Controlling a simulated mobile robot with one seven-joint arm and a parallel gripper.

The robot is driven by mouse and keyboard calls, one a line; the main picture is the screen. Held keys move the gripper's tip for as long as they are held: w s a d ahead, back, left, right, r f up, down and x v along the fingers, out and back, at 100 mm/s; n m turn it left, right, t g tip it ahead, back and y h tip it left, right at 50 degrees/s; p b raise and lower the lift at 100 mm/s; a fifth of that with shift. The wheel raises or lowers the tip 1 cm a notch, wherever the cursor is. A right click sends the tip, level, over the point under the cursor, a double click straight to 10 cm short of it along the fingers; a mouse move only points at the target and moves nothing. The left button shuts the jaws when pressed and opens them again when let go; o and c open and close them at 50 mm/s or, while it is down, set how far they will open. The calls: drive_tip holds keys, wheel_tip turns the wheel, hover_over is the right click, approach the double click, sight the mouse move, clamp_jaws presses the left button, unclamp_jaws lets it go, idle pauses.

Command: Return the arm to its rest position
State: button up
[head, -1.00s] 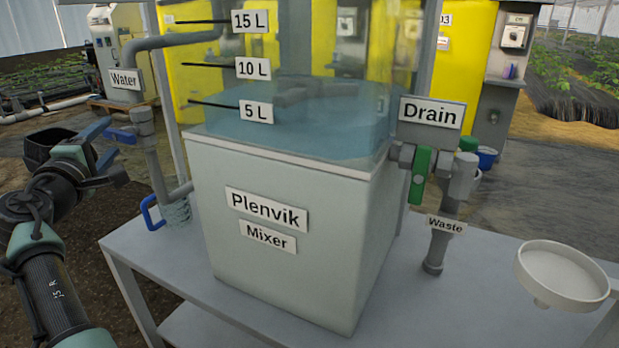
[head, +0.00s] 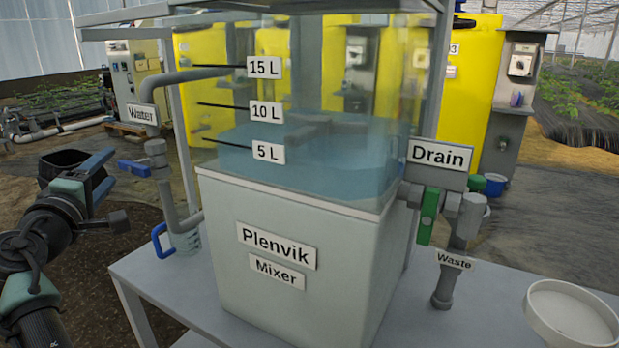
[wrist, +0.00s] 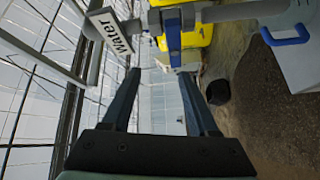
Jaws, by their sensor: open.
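My gripper (head: 104,172) is at the left in the head view, left of the water valve's blue handle (head: 133,167) and apart from it. In the wrist view my gripper (wrist: 159,72) has its two fingers spread with nothing between them. The blue handle (wrist: 174,35) and the "Water" label (wrist: 111,32) lie beyond the fingertips. My arm comes in from the lower left of the head view.
The Plenvik mixer tank (head: 290,250) holds bluish water and stands on a grey table (head: 455,315). The drain valve's green handle (head: 429,216) and a white funnel (head: 572,318) are at right.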

drive_tip(key=s+d+r+m+t, duration=0.1)
drive_tip(key=s+d+r+m, duration=0.25)
drive_tip(key=d+r, duration=0.3)
drive_tip(key=s+d+r+m+t+p, duration=0.1)
drive_tip(key=s+d+r+m+t, duration=0.15)
drive_tip(key=d+r+m, duration=0.4)
drive_tip(key=s+d+r+m+t, duration=0.1)
drive_tip(key=s+d+r, duration=0.3)
drive_tip(key=d, duration=0.4)
drive_tip(key=s+d+r+m+t+h, duration=0.1)
drive_tip(key=s+d+r+m+t, duration=0.2)
drive_tip(key=s+d, duration=0.45)
drive_tip(key=s+d+r+m+t+h, duration=0.15)
drive_tip(key=s+d+r, duration=0.35)
drive_tip(key=s, duration=0.5)
wheel_tip(320, 180, up, 38)
drive_tip(key=p, duration=3.8)
drive_tip(key=shift+m+p, duration=0.35)
drive_tip(key=shift+m, duration=0.1)
drive_tip(key=shift+y, duration=0.25)
wheel_tip(320, 180, down, 58)
drive_tip(key=b, duration=5.7)
drive_tip(key=shift+r+b, duration=0.15)
drive_tip(key=shift+b, duration=0.15)
drive_tip(key=shift+c, duration=0.2)
